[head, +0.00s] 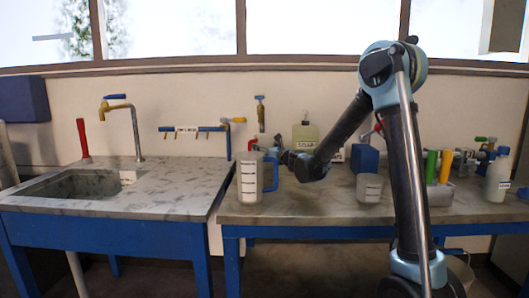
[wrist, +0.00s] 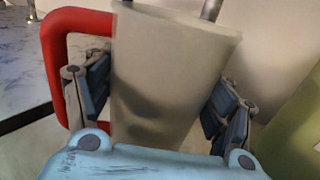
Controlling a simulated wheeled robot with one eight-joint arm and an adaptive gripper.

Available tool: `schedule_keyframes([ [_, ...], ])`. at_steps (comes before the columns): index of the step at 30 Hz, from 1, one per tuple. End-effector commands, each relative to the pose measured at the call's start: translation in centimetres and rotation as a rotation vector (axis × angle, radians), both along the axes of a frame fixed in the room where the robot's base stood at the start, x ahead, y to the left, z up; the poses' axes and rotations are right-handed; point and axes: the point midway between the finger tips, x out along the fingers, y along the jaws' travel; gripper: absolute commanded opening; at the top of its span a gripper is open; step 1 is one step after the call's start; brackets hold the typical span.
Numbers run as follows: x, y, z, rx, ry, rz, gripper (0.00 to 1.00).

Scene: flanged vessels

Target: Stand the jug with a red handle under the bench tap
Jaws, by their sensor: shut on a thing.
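In the wrist view, the jug with a red handle (wrist: 170,75) is a pale translucent vessel between the fingers of my gripper (wrist: 160,100), which is shut on it. Its red handle (wrist: 52,65) is on the left. In the head view, my gripper (head: 279,160) is at the back of the right bench, partly behind a blue-handled jug (head: 249,178). Most of the held jug is hidden there; a small red part (head: 252,143) shows above the blue-handled jug.
The blue-handled jug stands at the right bench's (head: 310,208) front left. A clear beaker (head: 370,188) stands right of centre. A soap bottle (head: 305,136), a blue block (head: 364,158) and a white bottle (head: 497,178) stand farther back or right. A sink (head: 85,186) with its own tap (head: 122,110) is left.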

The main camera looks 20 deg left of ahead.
Motion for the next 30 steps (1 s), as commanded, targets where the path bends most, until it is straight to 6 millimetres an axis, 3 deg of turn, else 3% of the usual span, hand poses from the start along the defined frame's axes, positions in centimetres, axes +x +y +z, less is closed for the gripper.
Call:
schedule_keyframes([
  [9,0.0,0.0,-0.2,0.000,0.000,0.000,0.45],
  [10,0.0,0.0,-0.2,0.000,0.000,0.000,0.82],
  [12,0.0,0.0,-0.2,0.000,0.000,0.000,0.96],
  [26,-0.1,0.0,0.0,0.000,0.000,0.000,0.96],
  [30,-1.0,-1.1,0.0,0.000,0.000,0.000,0.96],
])
